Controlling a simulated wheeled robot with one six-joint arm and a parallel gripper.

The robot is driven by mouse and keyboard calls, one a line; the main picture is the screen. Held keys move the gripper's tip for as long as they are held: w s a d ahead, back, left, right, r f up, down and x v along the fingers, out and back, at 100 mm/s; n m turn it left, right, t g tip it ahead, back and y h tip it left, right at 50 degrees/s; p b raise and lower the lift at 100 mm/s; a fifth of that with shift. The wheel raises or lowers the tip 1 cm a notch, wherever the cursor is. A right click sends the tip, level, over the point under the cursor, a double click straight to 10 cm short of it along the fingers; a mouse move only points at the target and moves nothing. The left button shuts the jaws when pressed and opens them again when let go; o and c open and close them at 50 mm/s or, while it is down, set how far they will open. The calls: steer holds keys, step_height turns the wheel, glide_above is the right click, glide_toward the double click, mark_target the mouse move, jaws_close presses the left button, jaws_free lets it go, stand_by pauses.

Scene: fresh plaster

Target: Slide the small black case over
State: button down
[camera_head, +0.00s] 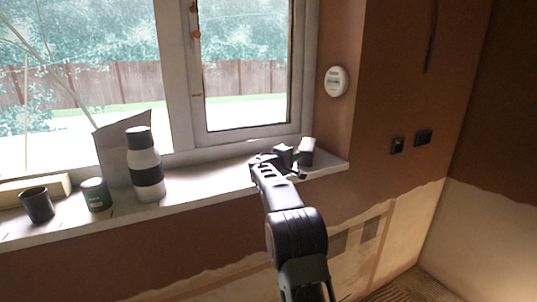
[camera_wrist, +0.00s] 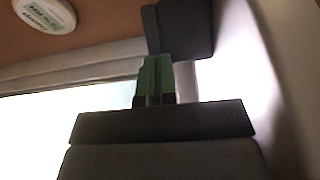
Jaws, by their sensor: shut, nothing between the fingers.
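The small black case (camera_head: 308,151) stands near the right end of the window sill, with light on its upper side. In the wrist view the case (camera_wrist: 184,28) is a dark block at the top, just beyond the fingertips. My gripper (camera_wrist: 155,62) is shut and empty, its greenish fingers together. In the head view my gripper (camera_head: 294,162) is low over the sill, just left of the case. I cannot tell whether the fingertips touch it.
On the sill (camera_head: 215,172) to the left stand a white-and-black bottle (camera_head: 147,172), a green tin (camera_head: 96,194) and a dark cup (camera_head: 37,204). The window is behind. A round white detector (camera_head: 336,81) is on the wall. The sill's middle is clear.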

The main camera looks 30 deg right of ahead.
steer(key=shift+w+a, duration=0.15)
steer(key=shift+a, duration=0.2)
step_height(320, 180, up, 10)
steer(key=p, duration=0.2)
steer(key=s+d, duration=0.3)
steer(key=d, duration=0.3)
steer(key=s+d+b, duration=0.1)
steer(key=s+d, duration=0.2)
steer(key=d, duration=0.3)
steer(key=s+d+b, duration=0.1)
steer(key=s+d, duration=0.2)
steer(key=d, duration=0.3)
steer(key=shift+d, duration=0.35)
steer(key=shift+a, duration=0.1)
